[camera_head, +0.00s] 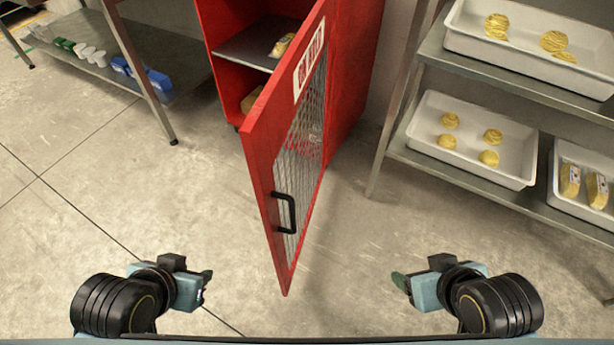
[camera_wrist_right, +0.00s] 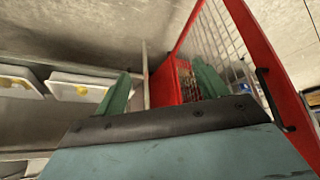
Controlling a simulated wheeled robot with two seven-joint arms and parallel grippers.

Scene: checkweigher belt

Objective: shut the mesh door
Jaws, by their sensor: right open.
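The mesh door (camera_head: 298,150) of a red cabinet (camera_head: 353,75) stands wide open in the head view, swung out toward me. It has a red frame, wire mesh, a white label and a black handle (camera_head: 284,213) near its free edge. My left gripper (camera_head: 208,282) is low, left of the door and apart from it. My right gripper (camera_head: 398,282) is low, right of the door and apart from it. In the right wrist view its green fingers (camera_wrist_right: 160,90) are spread and empty, with the door (camera_wrist_right: 262,60) and handle (camera_wrist_right: 270,98) to the right.
A steel rack (camera_head: 460,175) with white trays of pasta (camera_head: 430,155) stands right of the cabinet. A steel table (camera_head: 150,85) with blue items on its lower shelf is at left. Packages lie inside the cabinet. The floor around the door is clear.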

